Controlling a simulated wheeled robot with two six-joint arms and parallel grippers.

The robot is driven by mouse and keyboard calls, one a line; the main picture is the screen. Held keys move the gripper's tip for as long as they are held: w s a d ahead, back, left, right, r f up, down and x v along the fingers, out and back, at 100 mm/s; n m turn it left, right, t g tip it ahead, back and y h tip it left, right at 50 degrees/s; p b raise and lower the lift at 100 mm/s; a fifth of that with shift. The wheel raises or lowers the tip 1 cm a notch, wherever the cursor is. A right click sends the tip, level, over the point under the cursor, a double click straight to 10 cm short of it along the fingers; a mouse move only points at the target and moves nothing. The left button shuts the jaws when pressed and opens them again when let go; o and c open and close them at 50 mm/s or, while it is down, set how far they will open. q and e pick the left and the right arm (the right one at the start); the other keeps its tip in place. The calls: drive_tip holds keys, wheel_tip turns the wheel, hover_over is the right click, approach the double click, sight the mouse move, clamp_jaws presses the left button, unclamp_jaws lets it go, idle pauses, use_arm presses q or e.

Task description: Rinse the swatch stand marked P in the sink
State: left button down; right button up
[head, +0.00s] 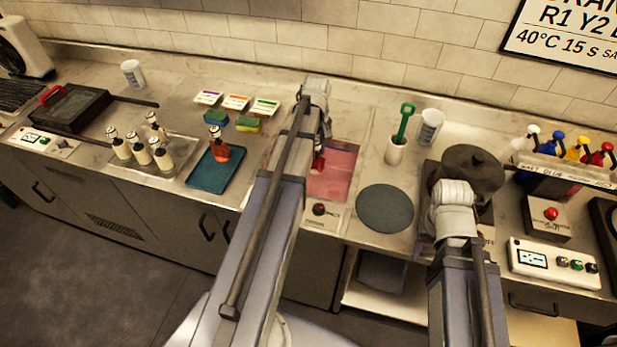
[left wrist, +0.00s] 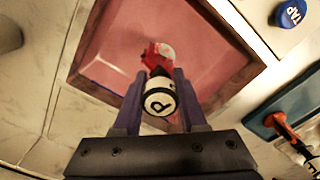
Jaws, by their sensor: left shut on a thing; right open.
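Whether the swatch touches the liquid I cannot tell. In the head view the sink (head: 335,178) is partly hidden by my left arm, and the red swatch (head: 318,163) shows beside it. My right gripper (head: 454,200) is open, near the dark pot, its fingertips hard to make out.
A blue tray (head: 207,172) with an orange-red stand (head: 220,152) lies left of the sink. Several white stands (head: 142,154) stand further left. A round dark mat (head: 385,209) and a lidded pot (head: 470,168) are to the right.

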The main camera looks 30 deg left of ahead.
sight(316, 142)
use_arm(q)
drive_tip(key=shift+r+p, duration=1.6)
drive_tip(key=shift+r, duration=0.35)
drive_tip(key=shift+f, duration=0.1)
